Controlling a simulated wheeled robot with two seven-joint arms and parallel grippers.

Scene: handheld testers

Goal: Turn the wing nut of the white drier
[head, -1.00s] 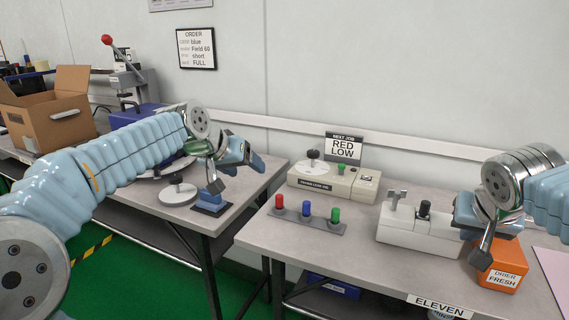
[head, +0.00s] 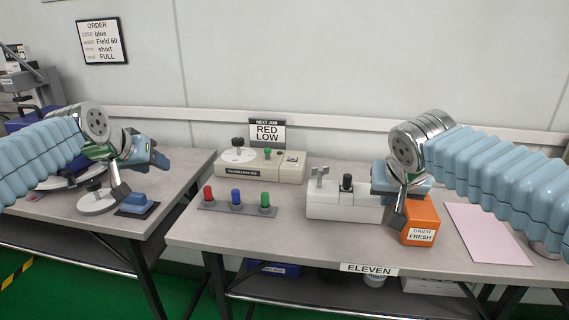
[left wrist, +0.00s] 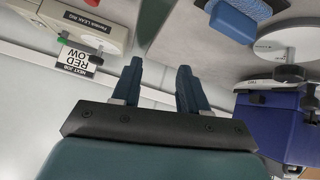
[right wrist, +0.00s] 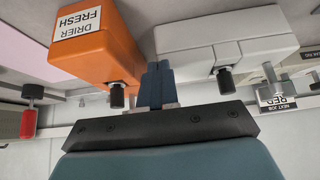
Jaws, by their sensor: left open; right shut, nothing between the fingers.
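The white drier (head: 340,207) is a low white box on the right table. Its metal wing nut (head: 319,176) stands upright at its left end, with a black knob (head: 347,184) beside it. The drier also shows upside down in the right wrist view (right wrist: 230,38), its wing nut (right wrist: 271,76) farther right. My right gripper (right wrist: 158,68) is shut and empty, between the white drier and the orange drier; in the head view it hides the white drier's right end. My left gripper (left wrist: 160,68) is open and empty, above the left table.
An orange drier (head: 421,215) labelled DRIER FRESH stands close right of the white one. A strip with red, blue and green posts (head: 237,207) lies to the left. A beige tester (head: 262,168) stands behind. A pink sheet (head: 487,232) lies flat at the right.

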